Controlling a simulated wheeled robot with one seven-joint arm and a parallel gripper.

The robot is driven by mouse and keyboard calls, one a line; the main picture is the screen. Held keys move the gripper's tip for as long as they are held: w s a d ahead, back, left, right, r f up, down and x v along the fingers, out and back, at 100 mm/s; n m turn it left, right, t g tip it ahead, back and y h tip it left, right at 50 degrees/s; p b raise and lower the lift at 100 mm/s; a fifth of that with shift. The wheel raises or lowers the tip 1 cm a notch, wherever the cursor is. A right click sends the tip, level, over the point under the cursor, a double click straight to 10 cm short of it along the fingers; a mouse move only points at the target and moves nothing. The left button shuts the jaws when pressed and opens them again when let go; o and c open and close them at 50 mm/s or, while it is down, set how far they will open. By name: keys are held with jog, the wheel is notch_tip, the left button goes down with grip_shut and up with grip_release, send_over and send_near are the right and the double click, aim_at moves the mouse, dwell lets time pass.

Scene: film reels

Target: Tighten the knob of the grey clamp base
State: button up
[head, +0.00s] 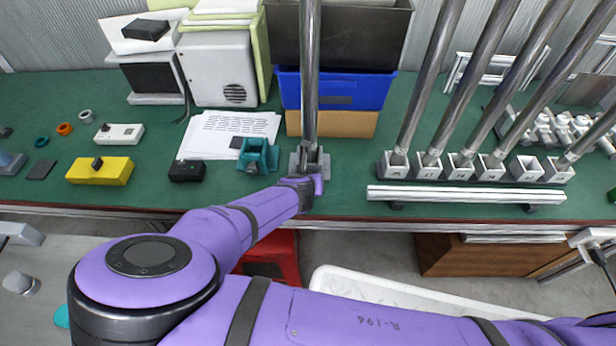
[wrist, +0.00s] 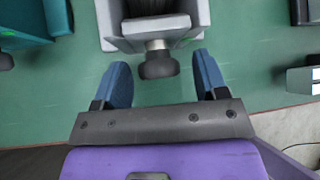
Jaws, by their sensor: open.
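The grey clamp base (head: 325,160) stands near the front edge of the green bench, with a tall metal pole (head: 309,70) rising from it. In the wrist view the clamp base (wrist: 200,14) is at the top centre. Its dark round knob (wrist: 158,67) sticks out on a short light shaft towards me. My gripper (wrist: 161,64) is open, its two blue fingers on either side of the knob with a gap on both sides. In the head view my purple wrist hides the knob and most of the fingers.
A teal clamp base (head: 258,156) stands close on the left, also in the wrist view's top left corner (wrist: 58,16). A black box (head: 186,171) lies further left. On the right are a white rail (head: 465,194) and a row of pole holders (head: 525,168).

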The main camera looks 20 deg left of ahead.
jog(key=c, duration=0.9)
jog(key=y, duration=0.1)
jog(key=m+y, duration=0.1)
jog(key=m+g+y, duration=0.1)
jog(key=shift+d+y, duration=0.25)
jog(key=shift+y, duration=0.05)
jog(key=m+y, duration=0.2)
jog(key=y, duration=0.2)
jog(key=shift+w+d, duration=0.1)
jog(key=shift+d, duration=0.05)
jog(key=m+y, duration=0.3)
jog(key=y, duration=0.1)
jog(key=shift+f, duration=0.2)
jog(key=shift+f+m+t+y, duration=0.1)
jog(key=shift+m+t+y, duration=0.6)
jog(key=shift+m+y, duration=0.8)
jog(key=shift+y, duration=0.3)
